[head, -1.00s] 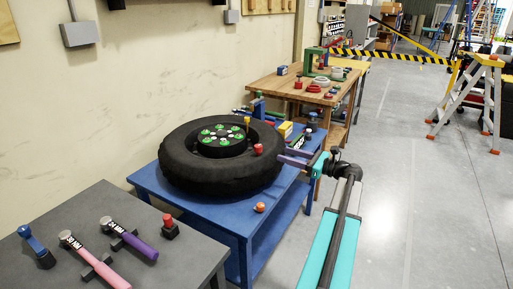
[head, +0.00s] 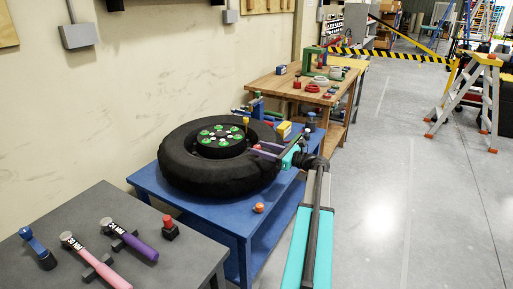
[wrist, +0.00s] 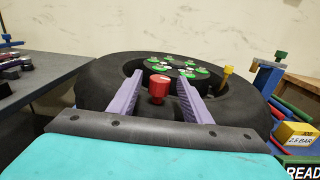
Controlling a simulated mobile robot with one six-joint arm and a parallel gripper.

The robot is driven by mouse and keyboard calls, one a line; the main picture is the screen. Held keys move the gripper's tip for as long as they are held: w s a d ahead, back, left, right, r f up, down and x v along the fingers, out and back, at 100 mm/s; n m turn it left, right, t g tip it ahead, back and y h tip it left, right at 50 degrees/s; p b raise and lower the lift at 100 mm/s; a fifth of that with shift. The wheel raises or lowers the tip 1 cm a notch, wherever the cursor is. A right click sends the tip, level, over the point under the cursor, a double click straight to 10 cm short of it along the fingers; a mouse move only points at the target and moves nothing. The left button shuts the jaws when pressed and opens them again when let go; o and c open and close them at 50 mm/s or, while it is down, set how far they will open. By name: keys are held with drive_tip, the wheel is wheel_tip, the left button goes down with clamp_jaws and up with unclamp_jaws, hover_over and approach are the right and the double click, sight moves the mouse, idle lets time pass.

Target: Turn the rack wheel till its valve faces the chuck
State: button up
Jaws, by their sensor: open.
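The rack wheel (head: 190,172) is a black tyre lying flat on a blue rack. Its dark hub (head: 219,140) carries several green nuts. A yellow stem, which looks like the valve (head: 246,122), stands at the hub's far right edge; it is right of centre in the wrist view (wrist: 227,76). A red knob (wrist: 158,88) stands on the wheel's near side. My gripper (wrist: 161,79) is open, its purple fingers either side of the knob with gaps visible. A blue post with a dark green top (wrist: 265,77), possibly the chuck, stands right of the wheel.
A yellow "2.5 BAR" box (wrist: 295,133) sits right of the wheel. An orange-red knob (head: 258,208) is on the blue rack's front (head: 215,215). A grey table (head: 150,262) with hammers is at the near left.

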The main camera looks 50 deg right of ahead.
drive_tip(key=shift+x, duration=1.15)
clamp_jaws()
